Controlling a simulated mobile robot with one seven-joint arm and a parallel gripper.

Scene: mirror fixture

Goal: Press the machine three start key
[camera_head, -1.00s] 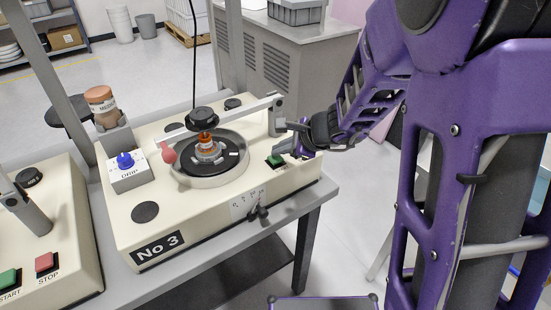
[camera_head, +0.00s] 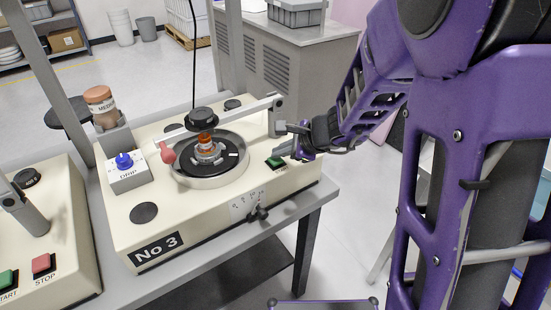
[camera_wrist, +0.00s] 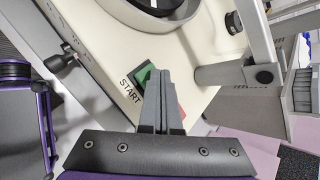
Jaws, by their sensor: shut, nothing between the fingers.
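The machine marked No 3 (camera_head: 205,238) is a cream box on a grey table. Its green start key (camera_head: 274,162) is near the front right corner. In the wrist view the green key (camera_wrist: 144,76), with START printed beside it, is partly covered by my fingers. My gripper (camera_head: 280,152) is shut and empty, its tips right by the green key; in the wrist view the fingertips (camera_wrist: 158,72) overlap the key's edge. I cannot tell whether they touch it. A red key (camera_wrist: 181,109) shows partly behind the fingers.
A lever arm (camera_head: 240,115) stands on the machine close behind my gripper. A black knob (camera_head: 259,212) sticks out of the front. A similar machine with green (camera_head: 7,280) and red (camera_head: 43,263) keys stands at the left.

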